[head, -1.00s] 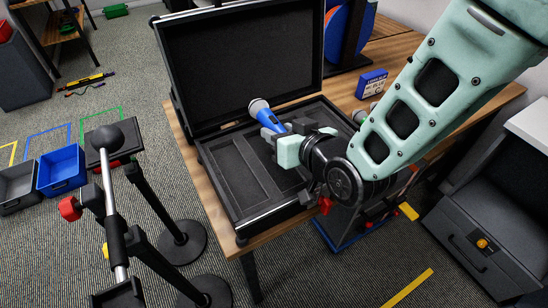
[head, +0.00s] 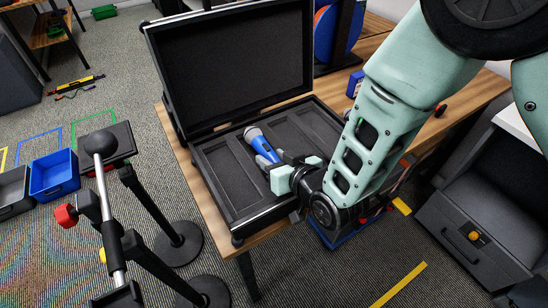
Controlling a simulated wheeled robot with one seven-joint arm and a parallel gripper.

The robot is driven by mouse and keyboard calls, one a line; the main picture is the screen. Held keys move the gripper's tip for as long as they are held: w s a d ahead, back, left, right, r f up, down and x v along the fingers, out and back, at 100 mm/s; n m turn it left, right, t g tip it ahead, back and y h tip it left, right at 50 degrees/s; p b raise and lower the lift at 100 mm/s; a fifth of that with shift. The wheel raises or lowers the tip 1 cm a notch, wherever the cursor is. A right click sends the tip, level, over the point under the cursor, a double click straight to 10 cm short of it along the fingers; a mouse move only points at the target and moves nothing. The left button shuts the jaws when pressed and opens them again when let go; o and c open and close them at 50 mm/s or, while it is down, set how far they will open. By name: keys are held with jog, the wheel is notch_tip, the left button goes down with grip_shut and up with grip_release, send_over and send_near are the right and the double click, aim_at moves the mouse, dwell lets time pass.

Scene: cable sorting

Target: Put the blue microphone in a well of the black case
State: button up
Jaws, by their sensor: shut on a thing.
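The blue microphone (head: 262,144) has a grey mesh head, which points up and to the left in the head view. My gripper (head: 277,164) is shut on its lower body, and the jaws hide that end. The microphone is over the open black case (head: 236,226), above or at its middle part. I cannot tell whether it touches the foam. The case has long dark wells; one well (head: 233,170) on the left shows empty, and another (head: 315,123) shows at the right. The lid (head: 235,65) stands open at the back.
The case rests on a wooden table (head: 177,139). Black stands (head: 155,210) with a microphone arm rise at the left front. Blue (head: 54,177) and grey bins lie on the floor at left. A grey drawer cabinet (head: 470,235) stands at right.

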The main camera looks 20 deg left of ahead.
jog(key=shift+f+b, duration=0.4)
jog(key=shift+f, duration=0.05)
jog(key=shift+f, duration=0.2)
jog(key=shift+r, duration=0.1)
jog(key=o, duration=1.2)
jog(key=shift+c, duration=0.2)
jog(key=shift+w+d, duration=0.15)
jog(key=shift+r, duration=0.25)
jog(key=b+v, duration=0.1)
jog(key=v, duration=1.1)
jog(key=shift+r, duration=0.3)
